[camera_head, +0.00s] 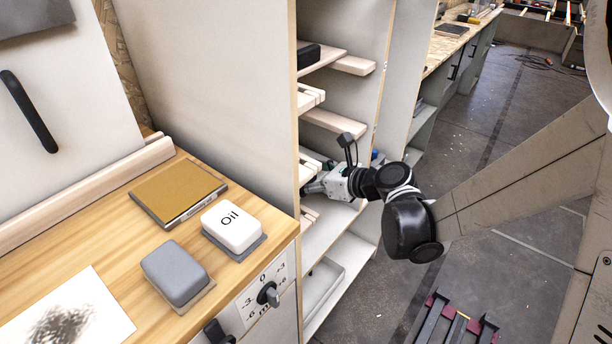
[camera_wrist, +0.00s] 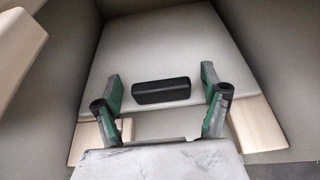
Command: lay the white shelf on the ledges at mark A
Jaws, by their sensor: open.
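A pale white board (camera_wrist: 125,75), which looks like the white shelf, fills the middle of the wrist view. A black block-shaped grip (camera_wrist: 162,91) is on it. Wooden ledges show at its near corners, at the right (camera_wrist: 257,122) and at the left (camera_wrist: 86,143); the board appears to lie over them. My gripper (camera_wrist: 162,92) is open, its green fingers apart on either side of the black grip. In the head view my gripper (camera_head: 318,184) reaches into the cabinet between ledges, and the board is mostly hidden there. Mark A is not visible.
The cabinet's side panel (camera_head: 278,95) stands left of my gripper. Higher ledges (camera_head: 335,122) and a dark block (camera_head: 308,55) are above. Open floor lies right.

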